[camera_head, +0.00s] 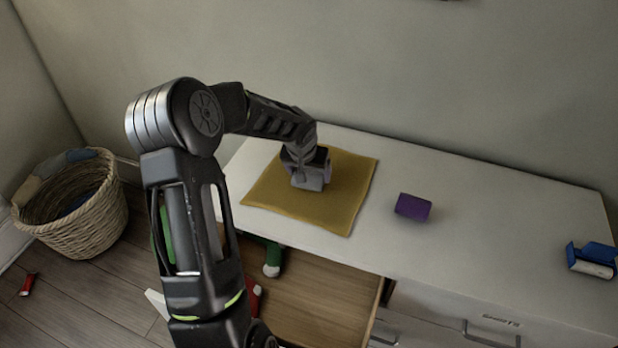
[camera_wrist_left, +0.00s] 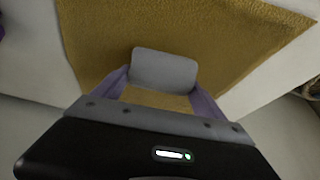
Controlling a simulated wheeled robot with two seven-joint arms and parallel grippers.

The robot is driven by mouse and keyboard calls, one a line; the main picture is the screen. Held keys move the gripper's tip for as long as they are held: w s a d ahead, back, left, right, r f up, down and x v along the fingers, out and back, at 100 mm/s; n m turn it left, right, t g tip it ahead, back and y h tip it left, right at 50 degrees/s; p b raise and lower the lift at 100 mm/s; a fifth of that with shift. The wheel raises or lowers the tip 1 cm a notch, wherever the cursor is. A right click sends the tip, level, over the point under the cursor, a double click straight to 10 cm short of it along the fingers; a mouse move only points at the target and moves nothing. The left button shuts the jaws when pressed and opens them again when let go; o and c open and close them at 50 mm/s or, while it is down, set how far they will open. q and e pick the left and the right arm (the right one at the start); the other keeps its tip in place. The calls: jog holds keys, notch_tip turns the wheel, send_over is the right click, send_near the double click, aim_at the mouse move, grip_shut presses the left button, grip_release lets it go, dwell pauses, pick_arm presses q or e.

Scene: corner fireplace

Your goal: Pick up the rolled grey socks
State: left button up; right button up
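The rolled grey socks (camera_wrist_left: 165,70) show as a grey block over the yellow cloth (camera_wrist_left: 90,40) in the left wrist view. My left gripper (camera_wrist_left: 162,85) has its two fingers apart, one at each side of the roll. Whether the fingers press on it I cannot tell. In the head view my left gripper (camera_head: 308,168) points down over the yellow cloth (camera_head: 340,205), with a grey block, likely the roll, at its end. The arm hides part of the cloth. My right gripper is not in view.
The cloth lies on a white dresser top (camera_head: 480,215). A purple block (camera_head: 412,206) lies right of the cloth, and a blue and white item (camera_head: 593,260) is at the far right. An open drawer (camera_head: 325,300) juts out in front. A wicker basket (camera_head: 85,225) stands on the floor at left.

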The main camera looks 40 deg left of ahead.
pick_arm(q)
jog(key=c, duration=0.9)
notch_tip(320, 180, up, 10)
jog(key=shift+b, duration=0.5)
